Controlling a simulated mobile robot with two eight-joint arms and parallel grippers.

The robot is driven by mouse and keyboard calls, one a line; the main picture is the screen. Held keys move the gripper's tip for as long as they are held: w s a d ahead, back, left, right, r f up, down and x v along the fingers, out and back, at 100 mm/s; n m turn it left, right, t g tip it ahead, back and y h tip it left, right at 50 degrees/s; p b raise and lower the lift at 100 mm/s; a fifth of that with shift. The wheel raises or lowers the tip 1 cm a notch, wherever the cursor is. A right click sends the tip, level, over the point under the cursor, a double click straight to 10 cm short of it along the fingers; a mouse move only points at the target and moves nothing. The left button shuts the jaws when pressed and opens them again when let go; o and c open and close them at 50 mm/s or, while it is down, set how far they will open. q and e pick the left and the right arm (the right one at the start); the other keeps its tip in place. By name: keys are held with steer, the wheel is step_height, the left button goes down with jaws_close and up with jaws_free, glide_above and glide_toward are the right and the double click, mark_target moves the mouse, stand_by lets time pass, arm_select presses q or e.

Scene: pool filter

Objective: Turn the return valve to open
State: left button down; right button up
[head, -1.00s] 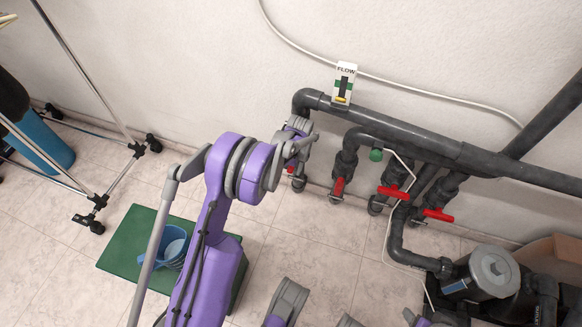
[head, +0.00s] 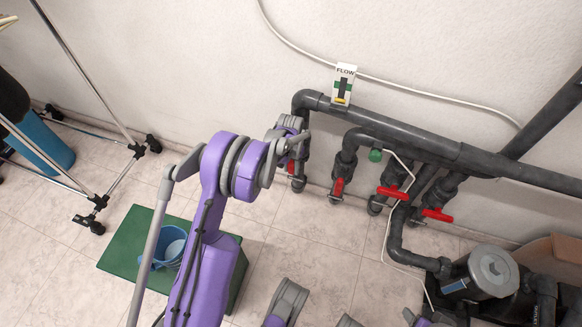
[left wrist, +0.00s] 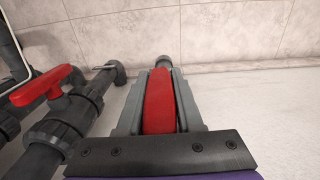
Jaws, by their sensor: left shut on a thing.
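The return valve's red handle (left wrist: 160,102) sits between the two fingers of my left gripper (left wrist: 158,100) in the left wrist view, and the fingers are shut on it. In the head view my left gripper (head: 292,147) is at the leftmost vertical pipe, and a bit of red handle (head: 291,166) shows just below it. My wrist hides most of that valve in the head view. Which valve carries the return label cannot be read.
Other red valve handles (head: 338,187) (head: 393,193) (head: 438,215) stand to the right on dark pipes. A FLOW indicator (head: 344,84) is above the top pipe. A pump (head: 492,271) is at lower right. A green platform (head: 120,262) with a blue bucket and a metal rack (head: 118,175) are at left.

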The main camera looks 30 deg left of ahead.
arm_select(q)
steer(key=c, duration=0.6)
jaws_free()
steer(key=shift+o, duration=0.2)
steer(key=shift+r, duration=0.1)
step_height(320, 180, up, 11)
steer(key=p, duration=0.3)
steer(key=shift+f, duration=0.2)
